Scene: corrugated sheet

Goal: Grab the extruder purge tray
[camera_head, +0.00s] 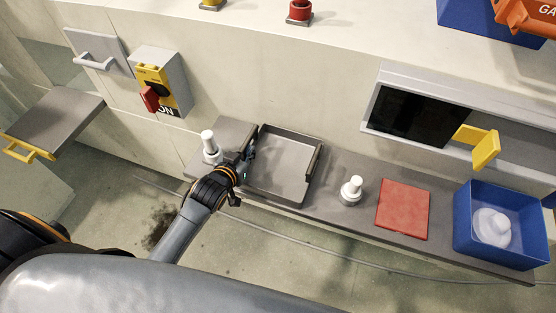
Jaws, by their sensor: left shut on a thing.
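The extruder purge tray (279,172) is a shallow grey open tray with raised walls. It sits on the dark grey ledge, left of the middle, and looks empty. My left gripper (247,158) is at the tray's left wall and is shut on it. The fingers are small and dark here, and the wrist partly hides the tray's near left corner. My right gripper is not in the view.
White knobs stand on the ledge (335,217) left (208,142) and right (350,188) of the tray. Farther right are a red pad (403,209) and a blue bin (483,248) holding a white item. A switch box (162,82) is on the wall.

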